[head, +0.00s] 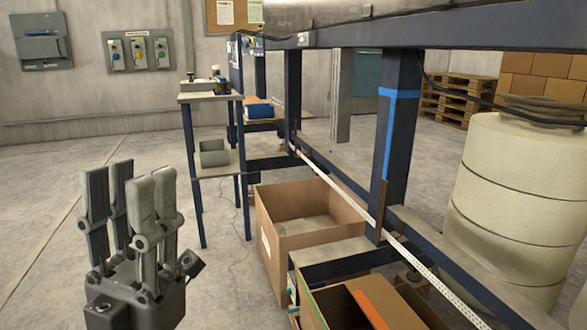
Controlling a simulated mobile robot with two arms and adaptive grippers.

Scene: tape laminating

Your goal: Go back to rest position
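My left gripper (130,178) is at the lower left of the head view with its grey fingers pointing up. Its fingers stand apart with nothing between them, so it is open and empty. It is held over the bare concrete floor, apart from the workbench and boxes. My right gripper is not in view.
A dark blue machine frame (398,130) with a white perforated rail crosses the right side. Open cardboard boxes (322,228) stand below it. A small side table (211,96) stands behind, and a large cream roll (515,200) is at right. The left floor is clear.

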